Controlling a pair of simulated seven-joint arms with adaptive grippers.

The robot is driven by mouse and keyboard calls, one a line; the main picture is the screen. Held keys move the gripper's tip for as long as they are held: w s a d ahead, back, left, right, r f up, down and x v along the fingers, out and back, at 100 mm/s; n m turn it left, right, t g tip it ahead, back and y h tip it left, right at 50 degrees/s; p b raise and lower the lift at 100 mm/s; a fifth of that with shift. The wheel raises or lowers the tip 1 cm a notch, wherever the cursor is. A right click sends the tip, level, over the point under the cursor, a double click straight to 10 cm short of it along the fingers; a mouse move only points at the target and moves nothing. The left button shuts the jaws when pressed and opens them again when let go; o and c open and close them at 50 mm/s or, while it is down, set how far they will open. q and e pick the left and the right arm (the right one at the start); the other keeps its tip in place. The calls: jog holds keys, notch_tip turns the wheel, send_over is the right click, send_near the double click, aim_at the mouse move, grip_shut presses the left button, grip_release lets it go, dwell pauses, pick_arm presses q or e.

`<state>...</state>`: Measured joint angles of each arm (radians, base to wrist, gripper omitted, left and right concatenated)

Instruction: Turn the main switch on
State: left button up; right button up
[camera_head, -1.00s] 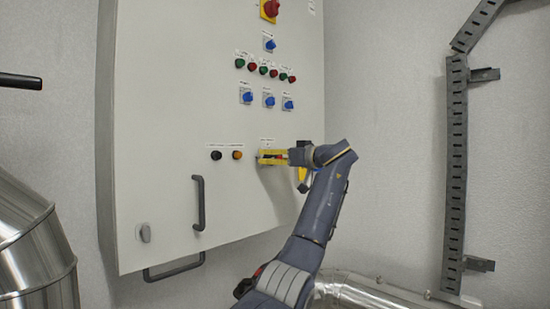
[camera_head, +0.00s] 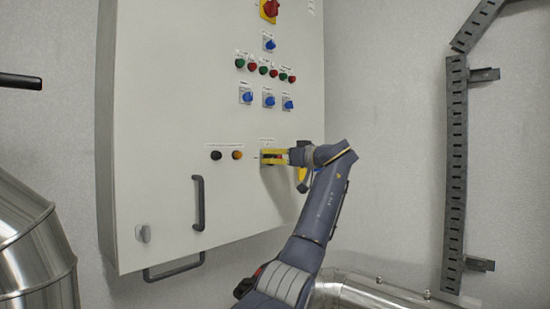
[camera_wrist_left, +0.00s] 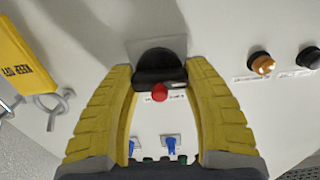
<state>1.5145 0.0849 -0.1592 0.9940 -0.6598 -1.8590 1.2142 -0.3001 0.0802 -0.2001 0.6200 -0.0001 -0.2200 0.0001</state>
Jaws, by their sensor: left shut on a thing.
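My left gripper (camera_head: 272,157) is at the lower right part of the white cabinet door. Its yellow fingers are closed around a black switch handle with a red end (camera_wrist_left: 159,80), which also shows in the left wrist view between the fingertips (camera_wrist_left: 160,100). The switch's dark round base stands against a grey plate on the door. In the head view the fingers mostly hide this switch. A larger red and yellow rotary switch (camera_head: 269,8) is at the top of the door, untouched. The labels are too small to read. My right gripper is in no view.
Black and orange buttons (camera_head: 237,155) sit left of the gripper. Blue selectors (camera_head: 268,99) and green and red buttons (camera_head: 263,70) are above. A yellow sign (camera_wrist_left: 25,60) hangs near the gripper. A grey door handle (camera_head: 198,203) and metal pipes (camera_head: 375,294) stand out.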

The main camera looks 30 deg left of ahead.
pick_arm(q)
jog(key=m, duration=0.4)
jog(key=shift+w, duration=0.1)
jog(key=m, duration=0.9)
jog(key=shift+w+f, duration=0.1)
jog(key=shift+f+m, duration=0.1)
jog(key=shift+m, duration=2.4)
jog(key=o, duration=1.2)
jog(key=shift+d, duration=0.1)
